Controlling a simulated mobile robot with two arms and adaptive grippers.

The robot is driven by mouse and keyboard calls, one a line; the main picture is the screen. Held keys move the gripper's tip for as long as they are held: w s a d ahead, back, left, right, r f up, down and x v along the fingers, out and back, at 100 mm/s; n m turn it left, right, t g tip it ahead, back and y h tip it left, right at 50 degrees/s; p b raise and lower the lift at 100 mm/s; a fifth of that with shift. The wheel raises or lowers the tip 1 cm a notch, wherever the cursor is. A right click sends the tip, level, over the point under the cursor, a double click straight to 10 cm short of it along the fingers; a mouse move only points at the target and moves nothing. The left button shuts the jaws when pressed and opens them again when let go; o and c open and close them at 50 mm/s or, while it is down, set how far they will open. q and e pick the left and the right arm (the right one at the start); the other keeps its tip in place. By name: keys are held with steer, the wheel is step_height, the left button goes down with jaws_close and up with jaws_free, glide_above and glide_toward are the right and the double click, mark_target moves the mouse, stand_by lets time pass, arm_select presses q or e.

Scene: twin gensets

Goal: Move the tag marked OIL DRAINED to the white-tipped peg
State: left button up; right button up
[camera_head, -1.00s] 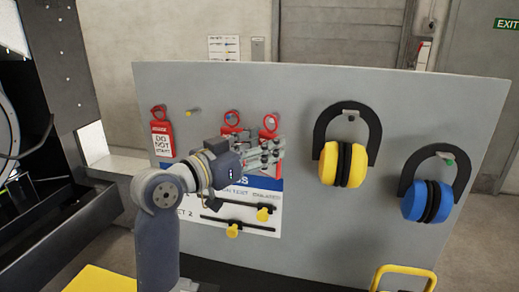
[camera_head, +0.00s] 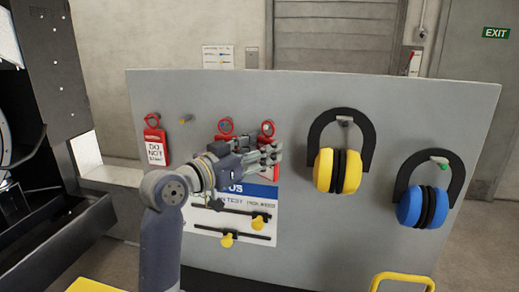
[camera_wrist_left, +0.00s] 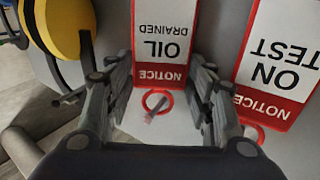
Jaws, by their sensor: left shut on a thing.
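The OIL DRAINED tag is white with a red NOTICE band and a red ring; it shows upside down in the left wrist view (camera_wrist_left: 163,42). It hangs on the grey board, its ring (camera_head: 267,126) around a peg. My left gripper (camera_head: 272,152) is shut on this tag, a finger on each side; it also shows in the left wrist view (camera_wrist_left: 160,88). The arm hides part of the tag in the head view. My right gripper is out of view.
The ON TEST tag (camera_wrist_left: 283,55) hangs close beside the held tag. The DO NOT START tag (camera_head: 154,145) and a bare yellow-tipped peg (camera_head: 185,120) are farther left. Yellow earmuffs (camera_head: 323,170) and blue earmuffs (camera_head: 409,206) hang to the right.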

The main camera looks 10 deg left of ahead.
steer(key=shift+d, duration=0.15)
arm_select(q)
steer(key=o, duration=1.1)
steer(key=shift+c, duration=0.2)
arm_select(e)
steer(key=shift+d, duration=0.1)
arm_select(q)
steer(key=shift+s, duration=0.1)
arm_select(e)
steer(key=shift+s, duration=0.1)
